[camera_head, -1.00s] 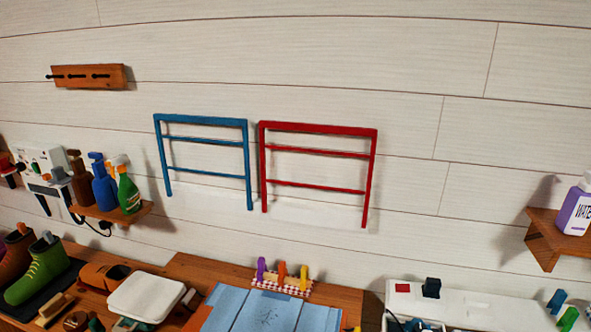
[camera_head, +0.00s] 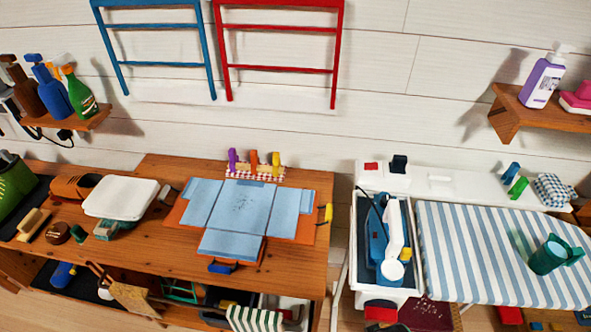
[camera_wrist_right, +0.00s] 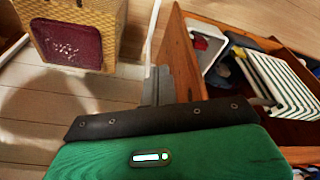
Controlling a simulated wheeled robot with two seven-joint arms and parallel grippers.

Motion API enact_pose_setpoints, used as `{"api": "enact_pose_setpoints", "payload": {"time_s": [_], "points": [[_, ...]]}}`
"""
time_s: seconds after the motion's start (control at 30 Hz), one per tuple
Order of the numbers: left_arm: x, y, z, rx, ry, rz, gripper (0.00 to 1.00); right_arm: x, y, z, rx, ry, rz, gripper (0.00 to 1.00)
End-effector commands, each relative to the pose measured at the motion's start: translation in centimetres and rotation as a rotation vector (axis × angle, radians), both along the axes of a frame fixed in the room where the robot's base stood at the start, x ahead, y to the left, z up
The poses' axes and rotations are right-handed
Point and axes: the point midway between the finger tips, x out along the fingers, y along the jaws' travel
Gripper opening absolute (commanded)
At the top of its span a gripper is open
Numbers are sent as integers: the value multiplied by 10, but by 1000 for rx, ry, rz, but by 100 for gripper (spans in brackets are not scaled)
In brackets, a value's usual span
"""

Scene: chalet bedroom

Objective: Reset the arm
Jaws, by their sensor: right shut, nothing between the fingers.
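In the right wrist view my right gripper (camera_wrist_right: 158,82) is shut and empty, its grey fingers together. It hangs in front of the side of the wooden workbench, apart from the things around it. Neither arm shows in the head view, and my left gripper is in no view.
Wall shelves (camera_head: 535,112) hold bottles. The workbench's lower shelf is crowded.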

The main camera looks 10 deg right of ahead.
Motion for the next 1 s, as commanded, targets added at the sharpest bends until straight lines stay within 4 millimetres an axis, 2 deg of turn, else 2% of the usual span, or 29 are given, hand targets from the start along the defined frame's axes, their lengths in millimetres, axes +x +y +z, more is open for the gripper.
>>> {"api": "enact_pose_setpoints", "payload": {"time_s": [0.03, 0.27, 0.4, 0.6, 0.7, 0.8, 0.9, 1.0], "points": [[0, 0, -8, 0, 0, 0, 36, -3, 0, -32, -2, 14, 2, 0], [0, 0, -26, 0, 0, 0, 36, -29, -4, -155, -5, 51, 9, 0], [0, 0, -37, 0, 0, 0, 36, -58, -8, -225, -8, 76, 14, 0], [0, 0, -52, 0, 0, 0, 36, -113, -17, -311, -14, 110, 22, 0], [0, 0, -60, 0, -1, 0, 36, -145, -23, -346, -16, 125, 25, 0], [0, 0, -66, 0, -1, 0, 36, -175, -29, -372, -18, 139, 29, 0], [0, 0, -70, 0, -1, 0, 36, -198, -34, -388, -20, 148, 32, 0], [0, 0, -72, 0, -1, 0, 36, -212, -37, -397, -21, 154, 34, 0]]}}
